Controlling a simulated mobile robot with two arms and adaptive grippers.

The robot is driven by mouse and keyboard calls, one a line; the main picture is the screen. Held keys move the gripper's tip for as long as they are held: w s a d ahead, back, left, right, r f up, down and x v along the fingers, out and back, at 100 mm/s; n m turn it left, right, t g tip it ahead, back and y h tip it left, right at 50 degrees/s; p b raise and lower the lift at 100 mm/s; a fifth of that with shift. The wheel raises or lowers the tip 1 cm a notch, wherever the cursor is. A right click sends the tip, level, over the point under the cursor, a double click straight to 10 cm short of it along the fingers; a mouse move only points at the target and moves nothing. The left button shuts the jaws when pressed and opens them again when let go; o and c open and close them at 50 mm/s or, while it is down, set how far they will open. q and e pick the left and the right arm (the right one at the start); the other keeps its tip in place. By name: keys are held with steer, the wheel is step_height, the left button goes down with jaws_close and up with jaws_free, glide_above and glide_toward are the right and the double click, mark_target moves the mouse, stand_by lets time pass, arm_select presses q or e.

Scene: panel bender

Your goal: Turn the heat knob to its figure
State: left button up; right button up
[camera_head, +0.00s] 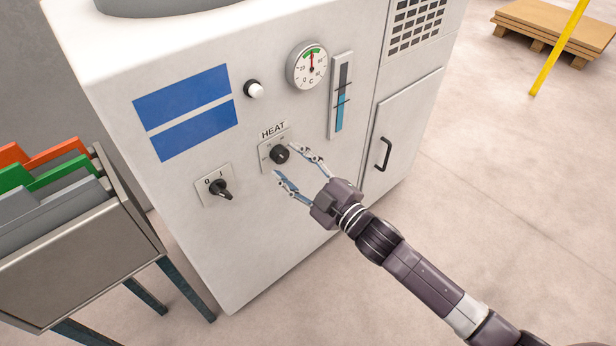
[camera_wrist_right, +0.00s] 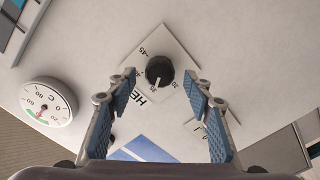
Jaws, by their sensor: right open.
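The heat knob (camera_head: 279,154) is a round black knob on a white plate under the word HEAT, on the front of a white machine cabinet. My right gripper (camera_head: 293,165) is open in front of the knob, its two fingers apart on either side of it. In the right wrist view the knob (camera_wrist_right: 159,71) shows between and beyond the fingertips (camera_wrist_right: 160,83), with no contact visible. The plate (camera_wrist_right: 178,42) carries printed figures, among them 45 and 30. The pointer's exact setting is too small to tell. My left gripper is not in view.
A 0–I switch (camera_head: 221,189) sits left of the knob. A round dial gauge (camera_head: 308,66), a white button (camera_head: 255,90) and a blue level tube (camera_head: 341,95) are above. A folder bin (camera_head: 75,255) stands at left.

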steer(key=v, duration=1)
steer(key=shift+s+d, duration=0.15)
steer(key=shift+s, duration=0.1)
stand_by(0.9)
